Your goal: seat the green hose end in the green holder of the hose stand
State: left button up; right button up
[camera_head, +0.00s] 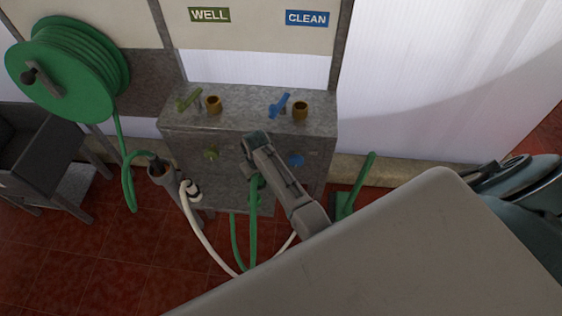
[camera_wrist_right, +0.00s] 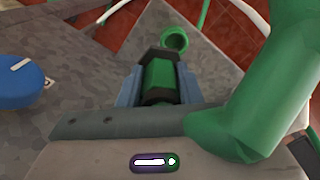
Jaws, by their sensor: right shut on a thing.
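In the right wrist view the green hose end (camera_wrist_right: 158,78), a green fitting with dark collars, is held between the two fingers of my right gripper (camera_wrist_right: 158,92). A green ring holder (camera_wrist_right: 175,39) lies just beyond its tip; I cannot tell whether they touch. In the head view my right gripper (camera_head: 254,148) is in front of the grey hose stand (camera_head: 235,180), and a green hose (camera_head: 250,240) hangs in a loop below it. The gripper hides most of the hose end there. My left gripper is not in view.
A white hose (camera_head: 205,237) hangs in front. A green hose reel (camera_head: 65,70) and a grey cup-like post (camera_head: 163,172) stand to the left.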

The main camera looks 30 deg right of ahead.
jog(key=a, duration=0.3)
jog(key=shift+w+f+n, duration=0.3)
jog(key=shift+w+f, duration=0.05)
jog(key=shift+f, duration=0.05)
notch_tip(320, 180, down, 5)
jog(key=b, duration=0.5)
jog(key=shift+d+r, duration=0.1)
jog(key=shift+r, duration=0.1)
jog(key=shift+f, duration=0.1)
jog(key=shift+f+b, duration=1.1)
jog(key=shift+f, duration=0.95)
jog(key=shift+f, duration=0.25)
jog(key=o, duration=1.1)
jog(key=shift+c, duration=0.2)
